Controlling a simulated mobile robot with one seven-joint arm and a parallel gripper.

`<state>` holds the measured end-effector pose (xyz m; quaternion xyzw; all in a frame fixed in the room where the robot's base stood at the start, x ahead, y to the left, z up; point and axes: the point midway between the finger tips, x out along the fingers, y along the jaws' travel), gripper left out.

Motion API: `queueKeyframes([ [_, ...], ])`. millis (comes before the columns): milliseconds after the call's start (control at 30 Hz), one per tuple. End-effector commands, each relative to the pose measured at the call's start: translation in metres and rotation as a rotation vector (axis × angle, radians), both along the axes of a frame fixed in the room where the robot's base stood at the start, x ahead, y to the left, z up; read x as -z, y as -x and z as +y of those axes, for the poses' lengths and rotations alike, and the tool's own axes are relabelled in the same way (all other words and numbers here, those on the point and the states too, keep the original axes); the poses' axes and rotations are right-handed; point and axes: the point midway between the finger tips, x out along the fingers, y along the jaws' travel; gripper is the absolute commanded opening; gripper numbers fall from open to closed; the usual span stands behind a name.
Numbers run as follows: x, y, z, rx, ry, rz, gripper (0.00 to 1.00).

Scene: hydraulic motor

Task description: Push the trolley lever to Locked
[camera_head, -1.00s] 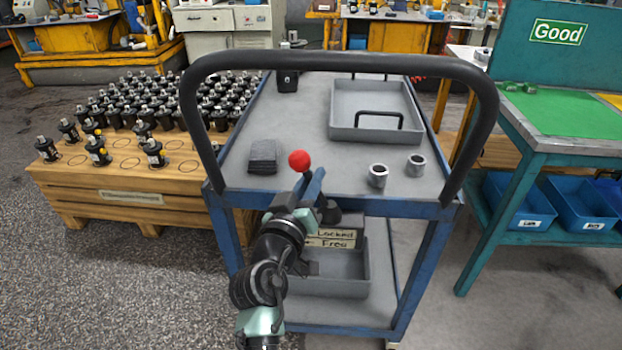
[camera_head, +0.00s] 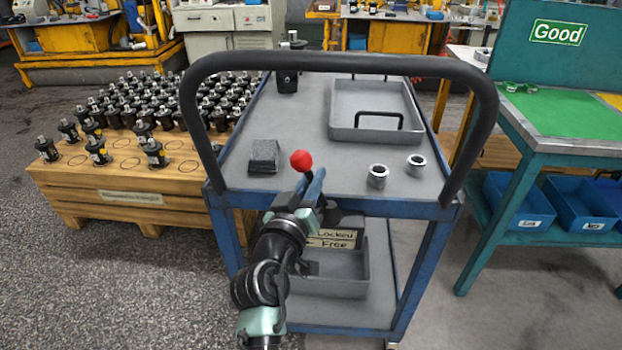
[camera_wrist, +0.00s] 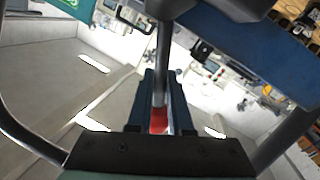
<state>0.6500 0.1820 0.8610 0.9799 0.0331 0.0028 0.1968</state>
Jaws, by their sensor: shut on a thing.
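The trolley lever ends in a red knob (camera_head: 301,160) that stands above the near edge of the trolley (camera_head: 235,190) in the head view. In the wrist view its grey rod (camera_wrist: 161,60) runs down between my blue fingers, with the red end low between them. My gripper (camera_head: 317,184) is shut on the lever just below the knob; the gripper hides most of the rod in the head view. A label plate (camera_head: 335,238) reading "Locked" above "Free" sits under the trolley edge, partly behind my arm.
A black push handle (camera_head: 340,62) arches over the trolley's near end, around my gripper. A dark block (camera_head: 264,156), two metal rings (camera_head: 377,176) and a grey tray (camera_head: 375,133) are on top. A wooden pallet (camera_head: 150,212) stands left, a teal bench (camera_head: 570,150) right.

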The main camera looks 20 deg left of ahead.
Motion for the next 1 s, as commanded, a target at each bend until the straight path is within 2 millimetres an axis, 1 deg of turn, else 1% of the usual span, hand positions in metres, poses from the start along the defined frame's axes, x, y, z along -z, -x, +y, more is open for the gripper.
queueKeyframes([
  [267,-0.006,-0.004,-0.015,0.006,-0.16,0.047,0.0],
  [533,-0.01,-0.01,-0.036,0.007,-0.392,0.113,0.0],
  [800,-0.006,-0.014,-0.051,0.007,-0.608,0.175,0.0],
  [1000,-0.002,-0.015,-0.055,0.006,-0.723,0.208,0.0],
])
